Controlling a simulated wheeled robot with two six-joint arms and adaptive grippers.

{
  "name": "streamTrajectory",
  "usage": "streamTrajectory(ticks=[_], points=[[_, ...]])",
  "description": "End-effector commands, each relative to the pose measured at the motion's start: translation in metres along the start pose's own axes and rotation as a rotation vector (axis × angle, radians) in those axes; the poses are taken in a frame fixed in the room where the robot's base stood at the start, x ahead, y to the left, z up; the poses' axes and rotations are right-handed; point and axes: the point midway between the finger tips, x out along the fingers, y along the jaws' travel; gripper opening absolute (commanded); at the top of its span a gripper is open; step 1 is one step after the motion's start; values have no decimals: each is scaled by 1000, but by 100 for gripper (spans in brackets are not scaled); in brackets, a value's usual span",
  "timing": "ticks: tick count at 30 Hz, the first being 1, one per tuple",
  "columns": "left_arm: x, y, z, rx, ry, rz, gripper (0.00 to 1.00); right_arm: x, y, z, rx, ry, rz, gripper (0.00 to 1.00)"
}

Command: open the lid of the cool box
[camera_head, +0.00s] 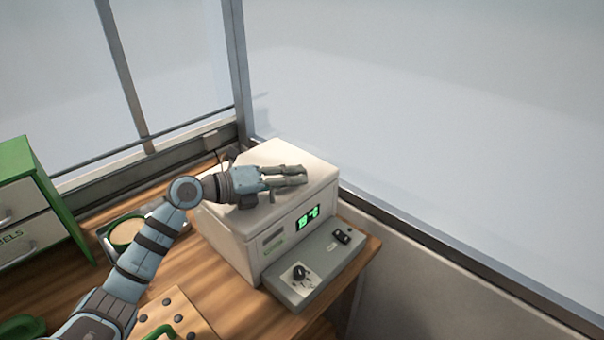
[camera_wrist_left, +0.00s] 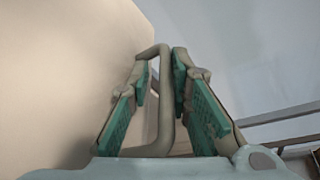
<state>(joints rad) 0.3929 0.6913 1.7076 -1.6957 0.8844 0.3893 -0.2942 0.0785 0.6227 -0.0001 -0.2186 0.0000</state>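The cool box (camera_head: 228,222) is a cream-white box with a green-lit display on its front, standing at the right end of the wooden bench. Its lid (camera_head: 283,151) is down. My left gripper (camera_head: 306,176) lies low over the lid, its fingers pointing right. In the left wrist view a beige bar handle (camera_wrist_left: 166,100) stands out from the pale lid surface (camera_wrist_left: 60,70) and passes between the teal finger pads of the left gripper (camera_wrist_left: 162,68). The fingers are apart, with a gap to the handle on the left side. My right gripper is not in view.
A grey control panel (camera_head: 318,268) with a knob and a switch juts from the box's front. A green cabinet (camera_head: 50,190) with drawers stands at the left. A tray with a round dish (camera_head: 126,232) lies behind my left forearm. Window frames close off the back and right.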

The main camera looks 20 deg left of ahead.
Motion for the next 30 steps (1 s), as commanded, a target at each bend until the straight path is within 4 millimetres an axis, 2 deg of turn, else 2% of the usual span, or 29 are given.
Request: streamTrajectory(ticks=[6, 9, 23, 30], points=[[1, -1, -1, 0, 2, -1, 17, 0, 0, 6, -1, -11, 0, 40], [2, -1, -1, 0, 3, -2, 1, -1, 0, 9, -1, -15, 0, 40], [2, -4, 2, -8, 3, -8, 0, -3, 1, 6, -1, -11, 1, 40], [-4, -17, 17, -78, 2, -36, 0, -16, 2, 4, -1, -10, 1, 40]])
